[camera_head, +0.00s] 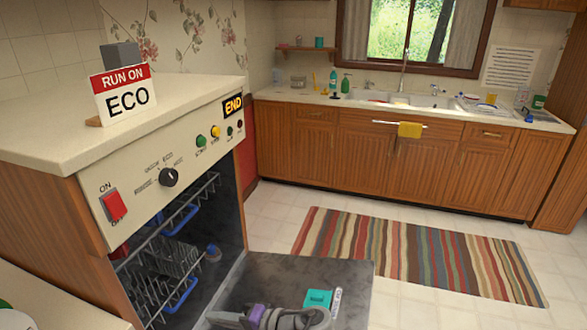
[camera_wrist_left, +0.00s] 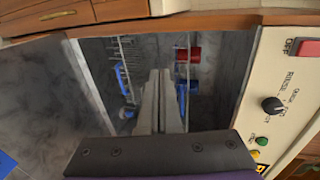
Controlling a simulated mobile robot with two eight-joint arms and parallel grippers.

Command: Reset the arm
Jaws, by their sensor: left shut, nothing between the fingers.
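My left gripper (camera_head: 222,318) is low in the head view, over the open dishwasher door (camera_head: 345,270). Its fingers point left toward the dishwasher's interior. In the left wrist view its two pale fingers (camera_wrist_left: 160,76) are together with nothing between them, in front of the dishwasher opening. The gripper touches neither the dial (camera_head: 168,177) nor the red ON switch (camera_head: 115,207) on the cream panel. My right gripper is out of view.
Blue-handled racks (camera_head: 175,260) stand inside the dishwasher. Red items (camera_wrist_left: 188,54) show inside in the left wrist view. A teal piece (camera_head: 319,298) is on the door side of my gripper. A striped rug (camera_head: 410,250) covers open floor at right.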

